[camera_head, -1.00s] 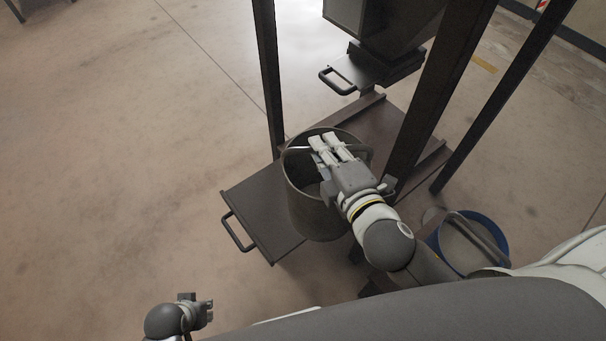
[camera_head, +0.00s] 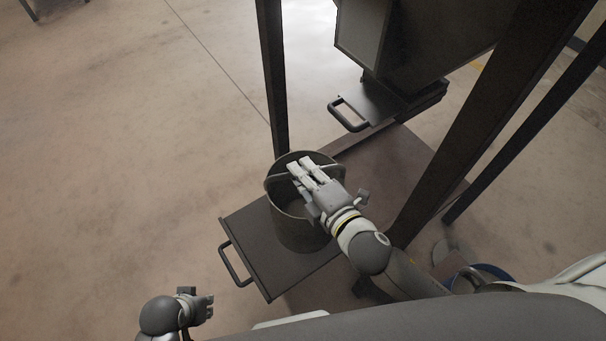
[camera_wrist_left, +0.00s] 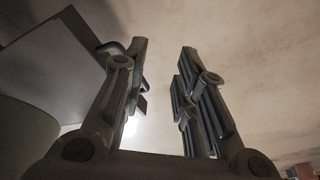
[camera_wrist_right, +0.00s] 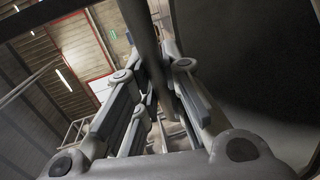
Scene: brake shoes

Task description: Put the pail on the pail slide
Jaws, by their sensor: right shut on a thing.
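The grey metal pail (camera_head: 290,238) stands upright over the inner part of the pail slide (camera_head: 253,245), a dark flat plate with a loop handle at its left end. I cannot tell if the pail's bottom touches the plate. My right gripper (camera_head: 307,172) is over the pail's mouth, shut on its bail handle. In the right wrist view, the bar of the handle (camera_wrist_right: 146,45) runs between the fingers. My left gripper (camera_head: 203,305) is open and empty at the lower left, apart from the slide. In the left wrist view its fingers (camera_wrist_left: 160,85) stand apart.
A dark hopper (camera_head: 420,40) with a smaller handled slide gate (camera_head: 365,105) hangs above the frame's base. Dark posts (camera_head: 272,80) rise behind the pail and to its right. A blue-rimmed bucket (camera_head: 497,270) is at the lower right. The floor on the left is clear.

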